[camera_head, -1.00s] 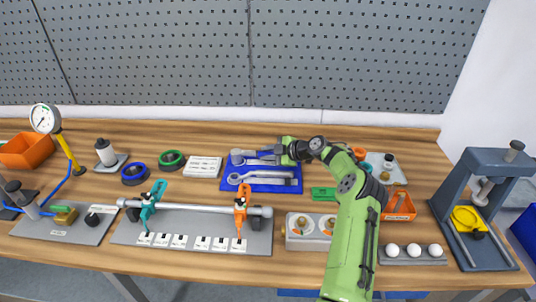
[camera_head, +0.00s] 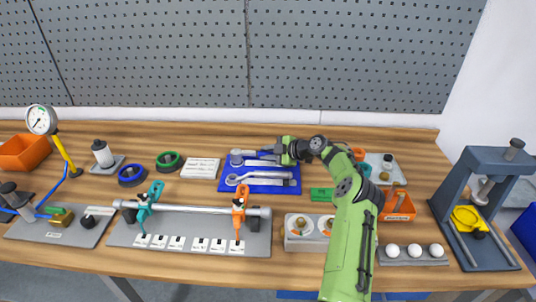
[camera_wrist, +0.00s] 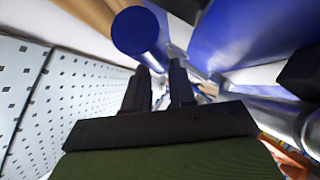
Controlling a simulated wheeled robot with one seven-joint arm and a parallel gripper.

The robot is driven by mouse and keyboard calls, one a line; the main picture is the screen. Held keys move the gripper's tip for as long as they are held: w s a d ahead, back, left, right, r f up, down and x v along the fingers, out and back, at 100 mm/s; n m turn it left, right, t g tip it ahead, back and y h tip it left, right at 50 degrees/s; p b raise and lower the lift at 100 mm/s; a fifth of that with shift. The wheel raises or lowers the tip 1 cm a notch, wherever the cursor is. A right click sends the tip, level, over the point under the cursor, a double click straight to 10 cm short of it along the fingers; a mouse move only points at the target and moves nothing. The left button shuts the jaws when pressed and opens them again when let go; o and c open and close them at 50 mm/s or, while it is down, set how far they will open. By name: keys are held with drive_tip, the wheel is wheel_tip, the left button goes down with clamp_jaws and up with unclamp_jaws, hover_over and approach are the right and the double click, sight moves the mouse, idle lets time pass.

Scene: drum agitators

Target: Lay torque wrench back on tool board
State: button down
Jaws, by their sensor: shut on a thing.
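The blue tool board (camera_head: 226,185) lies flat on the bench near the middle. A torque wrench with a ratchet head and blue grip (camera_head: 257,153) is along its back edge, its right end at my gripper (camera_head: 282,151). In the wrist view the dark fingers of my gripper (camera_wrist: 160,90) are close together, with the blue grip end (camera_wrist: 138,32) just beyond them. The fingers hide the held part. I cannot tell whether the wrench touches the board. A second silver wrench (camera_head: 265,178) lies on the board's front part.
A white block (camera_head: 200,168) is left of the board; a green block (camera_head: 322,194) is to its right. A grey fixture plate with a rod and clamps (camera_head: 195,225) lies in front. The pegboard wall (camera_head: 270,60) stands behind.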

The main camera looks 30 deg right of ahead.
drive_tip(key=shift+f+b, duration=0.2)
drive_tip(key=shift+b, duration=0.25)
drive_tip(key=c, duration=0.9)
unclamp_jaws()
drive_tip(key=shift+o, duration=0.2)
drive_tip(key=v, duration=1.5)
drive_tip(key=shift+s+r+p, duration=0.2)
drive_tip(key=shift+s+p, duration=0.15)
drive_tip(key=shift+p, duration=0.05)
